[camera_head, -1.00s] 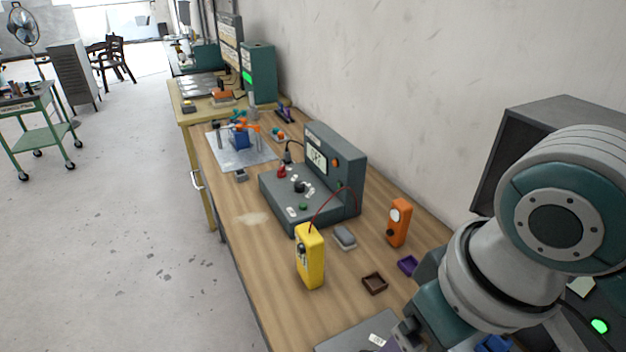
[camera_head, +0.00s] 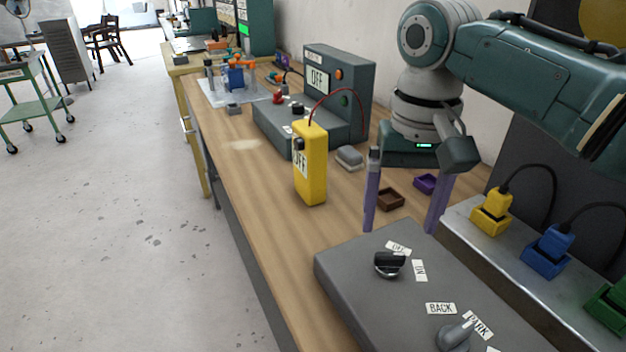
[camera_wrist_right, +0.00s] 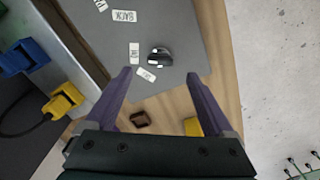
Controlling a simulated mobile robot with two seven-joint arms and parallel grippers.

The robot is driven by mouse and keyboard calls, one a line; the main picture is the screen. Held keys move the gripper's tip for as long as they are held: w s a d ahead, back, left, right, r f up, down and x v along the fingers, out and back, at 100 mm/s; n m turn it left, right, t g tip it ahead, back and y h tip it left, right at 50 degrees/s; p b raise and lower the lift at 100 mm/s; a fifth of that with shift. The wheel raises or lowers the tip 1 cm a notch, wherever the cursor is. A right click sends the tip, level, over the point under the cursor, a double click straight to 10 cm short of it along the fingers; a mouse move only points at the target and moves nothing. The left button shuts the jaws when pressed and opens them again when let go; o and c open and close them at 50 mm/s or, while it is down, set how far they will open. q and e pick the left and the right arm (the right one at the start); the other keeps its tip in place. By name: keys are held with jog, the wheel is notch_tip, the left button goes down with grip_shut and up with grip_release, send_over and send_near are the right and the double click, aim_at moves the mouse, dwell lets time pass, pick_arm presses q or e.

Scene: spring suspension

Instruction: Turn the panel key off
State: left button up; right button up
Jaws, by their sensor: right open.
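The panel key (camera_head: 389,264) is a black knob on top of a grey panel (camera_head: 350,268). An OFF label (camera_head: 398,247) lies behind it and an ON label (camera_head: 419,270) to its right. In the right wrist view the key (camera_wrist_right: 160,57) lies with its bar roughly across the picture, in line with the ON label (camera_wrist_right: 134,53). My right gripper (camera_head: 402,230) hangs with purple fingers pointing down, open and empty, just behind the key and apart from it. In the wrist view its fingertips (camera_wrist_right: 160,74) straddle the key's line. My left gripper is out of view.
A grey knob (camera_head: 455,335) with BACK and PARK labels is nearer on the panel. Yellow (camera_head: 491,222) and blue (camera_head: 546,262) plugs stand at the right. A yellow box (camera_head: 311,175) and a brown tray (camera_head: 390,200) are behind.

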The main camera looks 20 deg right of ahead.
aim_at(392, 256)
notch_tip(392, 256, down, 7)
jog(key=shift+r+b, duration=0.1)
jog(key=shift+b, duration=0.65)
jog(key=shift+c, duration=0.3)
jog(key=c, duration=1.3)
